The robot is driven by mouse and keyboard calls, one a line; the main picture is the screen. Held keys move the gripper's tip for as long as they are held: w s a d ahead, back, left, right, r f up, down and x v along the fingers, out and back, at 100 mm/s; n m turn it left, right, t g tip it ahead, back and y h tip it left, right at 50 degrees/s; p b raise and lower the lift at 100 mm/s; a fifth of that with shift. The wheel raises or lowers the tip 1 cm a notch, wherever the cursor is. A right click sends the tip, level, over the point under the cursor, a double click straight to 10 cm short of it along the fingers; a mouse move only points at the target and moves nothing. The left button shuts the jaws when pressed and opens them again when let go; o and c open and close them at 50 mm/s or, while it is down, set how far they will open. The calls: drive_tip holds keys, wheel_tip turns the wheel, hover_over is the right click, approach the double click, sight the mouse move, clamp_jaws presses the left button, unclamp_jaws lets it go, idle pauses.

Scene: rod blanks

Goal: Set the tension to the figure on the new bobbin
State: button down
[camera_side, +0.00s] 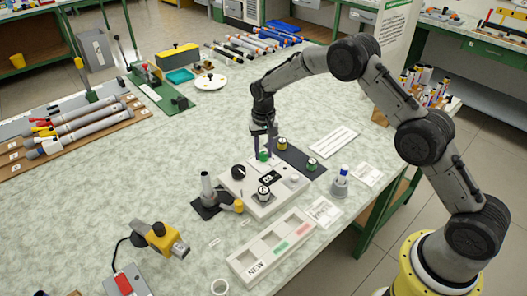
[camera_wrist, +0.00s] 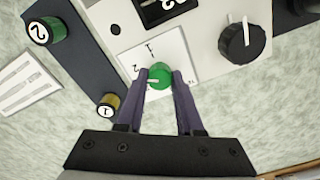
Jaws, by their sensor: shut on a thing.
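My gripper (camera_wrist: 159,76) is shut on a green knob (camera_wrist: 161,77), one finger on each side. The knob sits on a white dial card (camera_wrist: 172,45) with figures, 1 and 2 among them; my fingers hide part of the card. A pale pointer on the knob faces left in the wrist view. In the side view my gripper (camera_side: 264,157) reaches down at the back of the white machine base (camera_side: 290,192). A green bobbin (camera_wrist: 45,32) marked 2 and a yellow bobbin (camera_wrist: 108,105) marked 1 stand on a dark mat (camera_wrist: 75,60). Another bobbin (camera_side: 264,193) stands on the base.
A black knob (camera_wrist: 240,40) with a white pointer is beside the green knob. A dark number window (camera_side: 270,177) lies on the base. A grey stand (camera_side: 207,190), a blue-topped bottle (camera_side: 341,182) and a white tray (camera_side: 272,250) stand near. The table's left middle is clear.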

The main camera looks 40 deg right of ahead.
sight(264, 154)
drive_tip(key=n, duration=1.1)
drive_tip(key=shift+n, duration=0.3)
idle(0.4)
drive_tip(key=c, duration=0.5)
unclamp_jaws()
drive_tip(key=shift+c, duration=0.2)
drive_tip(key=shift+r, duration=0.15)
wheel_tip(264, 154, up, 14)
drive_tip(key=shift+f, duration=0.2)
drive_tip(key=shift+r, duration=0.1)
